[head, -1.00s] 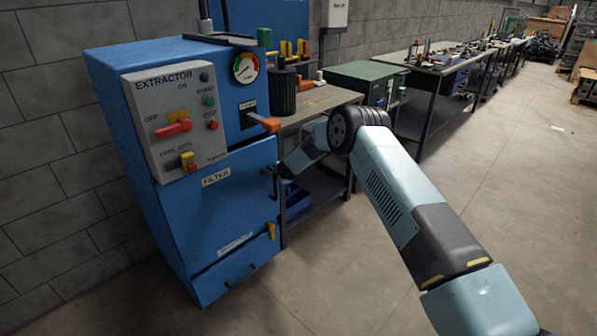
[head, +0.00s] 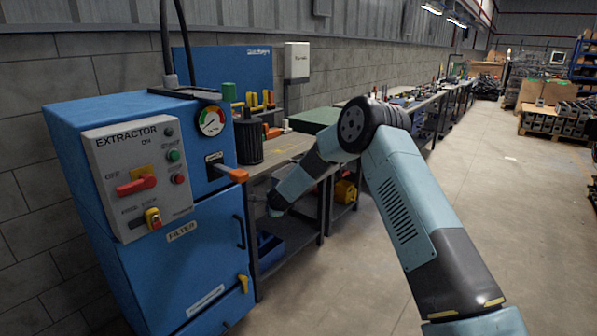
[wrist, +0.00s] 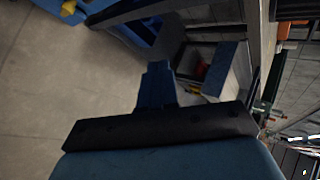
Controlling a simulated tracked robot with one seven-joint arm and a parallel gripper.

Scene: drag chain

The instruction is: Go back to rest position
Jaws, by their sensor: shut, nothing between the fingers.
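My arm comes in from the lower right in the head view. Its elbow is raised and the forearm slopes down to the left, beside the blue extractor cabinet (head: 80,120) and in front of the workbench. The forearm's lower end is small and dark in the head view, so the fingers cannot be made out there. In the wrist view my gripper (wrist: 157,72) is a narrow dark shape beyond the black wrist edge. It is shut and empty, pointing over bare floor and the bench's lower part.
The workbench (head: 287,147) has dark legs and a blue bin (head: 268,250) low down. The filter door's handle (head: 239,232) is close to my forearm. More benches run along the wall. The concrete floor (head: 490,220) on the right is clear.

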